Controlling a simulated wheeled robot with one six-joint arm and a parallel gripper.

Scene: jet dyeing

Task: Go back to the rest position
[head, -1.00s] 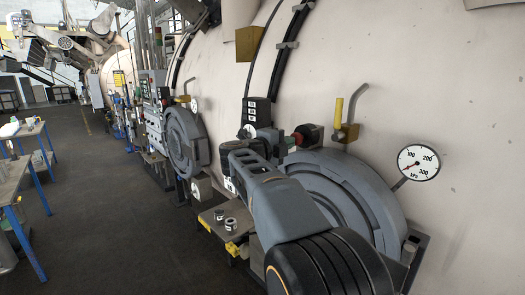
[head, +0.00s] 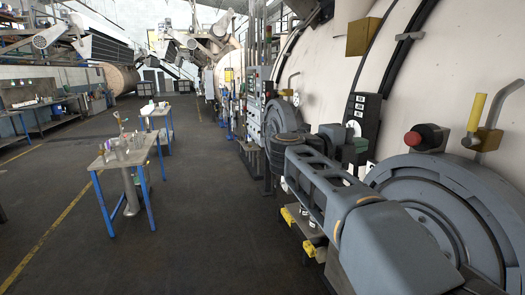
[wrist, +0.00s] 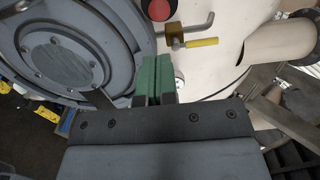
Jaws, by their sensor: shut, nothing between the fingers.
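My gripper (wrist: 154,80) shows in the wrist view as two green fingers lying together, shut and empty. No contact with the vessel can be made out.
A yellow-handled lever (head: 475,113) and a red button (head: 427,137) stick out above the door. A low stand with yellow corners (head: 303,222) is below my arm. A blue-legged table (head: 125,155) with glassware stands left. The dark floor between is clear.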

